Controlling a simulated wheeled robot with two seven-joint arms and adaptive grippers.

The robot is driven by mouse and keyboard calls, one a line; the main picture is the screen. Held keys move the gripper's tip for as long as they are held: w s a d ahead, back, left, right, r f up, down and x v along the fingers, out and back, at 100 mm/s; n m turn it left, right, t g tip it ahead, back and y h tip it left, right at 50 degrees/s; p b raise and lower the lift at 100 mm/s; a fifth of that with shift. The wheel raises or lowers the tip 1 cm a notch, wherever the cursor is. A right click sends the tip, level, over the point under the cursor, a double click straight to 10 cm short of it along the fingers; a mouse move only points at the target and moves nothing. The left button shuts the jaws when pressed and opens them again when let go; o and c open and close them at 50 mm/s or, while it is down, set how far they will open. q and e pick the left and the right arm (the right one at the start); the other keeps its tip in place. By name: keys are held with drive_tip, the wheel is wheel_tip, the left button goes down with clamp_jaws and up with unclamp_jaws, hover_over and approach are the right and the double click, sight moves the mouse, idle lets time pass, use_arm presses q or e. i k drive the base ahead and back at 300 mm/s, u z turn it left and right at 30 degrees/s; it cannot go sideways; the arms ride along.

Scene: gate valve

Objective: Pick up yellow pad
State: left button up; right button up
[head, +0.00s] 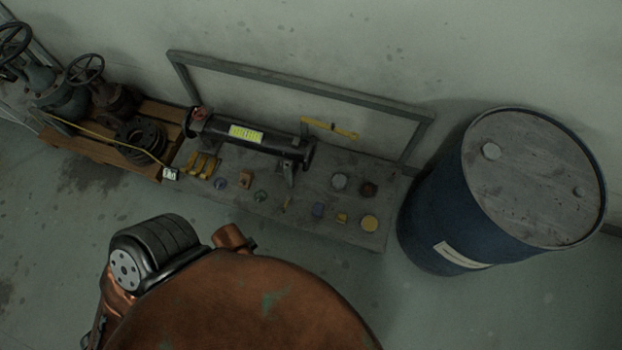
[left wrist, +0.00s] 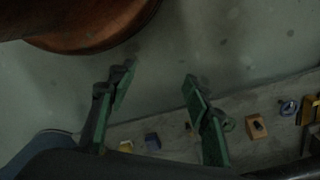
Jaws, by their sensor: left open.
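In the left wrist view a small yellow piece (left wrist: 126,146), partly hidden by my gripper's parts, lies beside a blue block (left wrist: 153,141). My left gripper (left wrist: 160,85) has its green fingers wide apart with nothing between them. It is above the floor and bench front, apart from the pieces. My right gripper is in neither view.
A blue drum (head: 440,215) stands close to the bench's right end. A wooden pallet (head: 85,150) with valves is at left.

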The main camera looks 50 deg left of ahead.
sight(341, 216)
drive_tip(key=u, duration=0.4)
drive_tip(key=k, duration=1.9)
drive_tip(key=z, duration=0.5)
drive_tip(key=i, duration=0.6)
drive_tip(key=z, duration=0.95)
drive_tip(key=i, duration=1.35)
drive_tip(key=u, duration=1.2)
drive_tip(key=i, duration=0.45)
drive_tip(key=u, duration=0.45)
